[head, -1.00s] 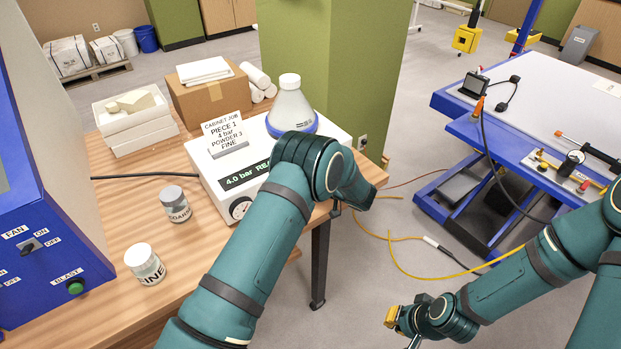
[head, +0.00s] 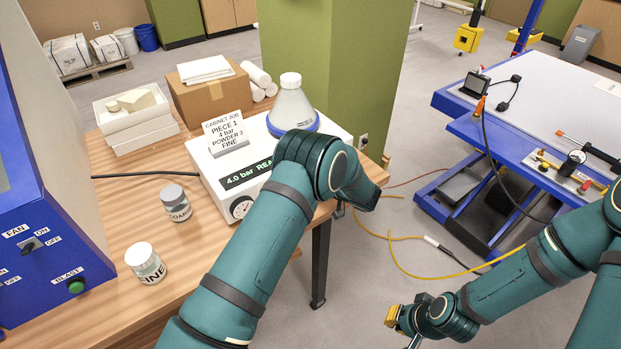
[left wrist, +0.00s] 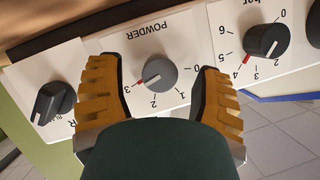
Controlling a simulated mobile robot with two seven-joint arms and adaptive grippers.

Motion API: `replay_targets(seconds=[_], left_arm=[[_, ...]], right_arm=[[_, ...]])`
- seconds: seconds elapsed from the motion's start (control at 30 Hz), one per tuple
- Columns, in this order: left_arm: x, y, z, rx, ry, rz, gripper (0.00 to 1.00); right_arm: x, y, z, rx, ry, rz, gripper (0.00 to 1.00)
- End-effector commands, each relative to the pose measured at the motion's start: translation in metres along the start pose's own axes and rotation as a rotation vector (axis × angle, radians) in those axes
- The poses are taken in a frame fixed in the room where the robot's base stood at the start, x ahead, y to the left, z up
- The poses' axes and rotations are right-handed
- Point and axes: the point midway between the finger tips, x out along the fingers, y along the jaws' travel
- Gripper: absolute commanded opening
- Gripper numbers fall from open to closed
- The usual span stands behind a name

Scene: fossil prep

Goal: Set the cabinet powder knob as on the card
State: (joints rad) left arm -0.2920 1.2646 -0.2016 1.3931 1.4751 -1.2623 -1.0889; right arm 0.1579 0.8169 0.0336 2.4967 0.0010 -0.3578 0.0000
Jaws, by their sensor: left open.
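The powder knob (left wrist: 160,74), a grey round knob on a white panel marked POWDER, shows in the left wrist view. Its red pointer lies by the 3 mark. My left gripper (left wrist: 160,70) is open, with one yellow finger on each side of the knob and a gap to each. The card (head: 225,132) in the head view stands on the white cabinet unit (head: 212,170) and reads PIECE 1, 4 bar, POWDER 3, FINE. In the head view my left arm hides its gripper and the knobs. My right gripper (head: 396,322) hangs low over the floor, its fingers unclear.
A bar knob (left wrist: 267,41) with its pointer near 4 and another dark knob (left wrist: 54,102) flank the powder knob. A flask (head: 291,106) stands on the unit. Two jars, COARSE (head: 175,202) and FINE (head: 146,264), stand on the wooden table (head: 105,205).

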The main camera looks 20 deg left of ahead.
Motion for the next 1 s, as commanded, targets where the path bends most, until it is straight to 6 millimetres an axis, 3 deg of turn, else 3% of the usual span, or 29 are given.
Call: replay_targets(seconds=[0.3,0.5,0.7,1.0], left_arm=[[-0.064,0.000,0.000,0.001,-0.001,0.003,0.66],[-0.094,0.000,0.000,-0.001,-0.001,0.001,0.66],[-0.106,-0.001,0.000,0.000,0.000,-0.001,0.66],[-0.107,-0.001,0.000,0.000,-0.001,-0.001,0.66]], right_arm=[[0.000,0.000,0.000,0.000,0.000,0.000,0.00],[0.000,0.000,0.000,0.000,0.000,0.000,0.00],[0.000,0.000,0.000,0.000,0.000,0.000,0.00],[0.000,0.000,0.000,0.000,0.000,0.000,0.00]])
